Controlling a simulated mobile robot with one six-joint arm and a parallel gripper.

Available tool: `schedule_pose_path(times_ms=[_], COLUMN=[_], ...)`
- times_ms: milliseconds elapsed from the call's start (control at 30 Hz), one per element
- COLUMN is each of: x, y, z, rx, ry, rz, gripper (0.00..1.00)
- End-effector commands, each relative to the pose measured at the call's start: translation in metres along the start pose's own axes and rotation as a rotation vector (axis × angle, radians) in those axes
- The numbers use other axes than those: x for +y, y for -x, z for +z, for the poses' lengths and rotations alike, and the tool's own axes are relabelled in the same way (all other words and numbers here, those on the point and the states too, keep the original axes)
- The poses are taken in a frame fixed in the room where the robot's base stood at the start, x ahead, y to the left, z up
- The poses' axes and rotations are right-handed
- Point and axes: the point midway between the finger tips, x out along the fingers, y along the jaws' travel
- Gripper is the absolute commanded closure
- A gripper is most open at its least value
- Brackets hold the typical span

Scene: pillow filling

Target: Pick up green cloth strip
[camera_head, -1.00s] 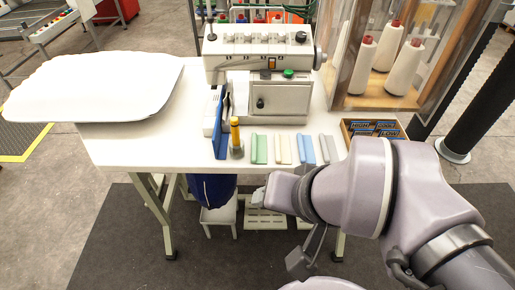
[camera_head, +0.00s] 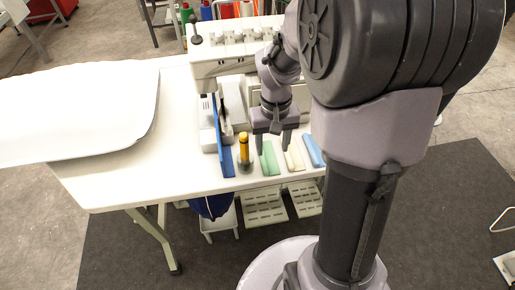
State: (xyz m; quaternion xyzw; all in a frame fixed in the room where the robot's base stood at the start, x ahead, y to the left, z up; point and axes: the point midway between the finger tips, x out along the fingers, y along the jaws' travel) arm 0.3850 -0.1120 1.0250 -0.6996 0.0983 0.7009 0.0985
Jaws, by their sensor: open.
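The green cloth strip (camera_head: 270,164) lies on the white table near its front edge, between a yellow-topped upright item (camera_head: 243,152) and a cream strip (camera_head: 294,158). My gripper (camera_head: 273,149) points down over the strip's far end. Its two fingers are apart, one on the left and one on the right of the green strip in the picture. Nothing is held between them. I cannot tell how high the fingertips are above the table or whether they touch the strip.
A blue strip (camera_head: 313,151) lies right of the cream one. A blue upright panel (camera_head: 224,145) stands to the left. A sewing machine (camera_head: 215,62) stands behind, close to my arm. A large white pillow (camera_head: 80,105) covers the table's left side.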

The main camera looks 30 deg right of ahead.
Motion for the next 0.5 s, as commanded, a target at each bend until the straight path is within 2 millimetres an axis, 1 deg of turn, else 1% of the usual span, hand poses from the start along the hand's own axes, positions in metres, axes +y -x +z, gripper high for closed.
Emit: schedule_pose_path(times_ms=[33, 267, 400, 500], x=[0.000, -0.001, -0.001, -0.001], y=[-0.014, -0.035, -0.065, -0.078], z=[0.000, 0.002, 0.005, 0.005], rx=[-0.001, 0.000, 0.000, 0.000], ry=[0.000, -0.001, 0.000, -0.001], rz=[-0.001, -0.001, -0.001, -0.001], gripper=[0.47, 0.47, 0.47, 0.47])
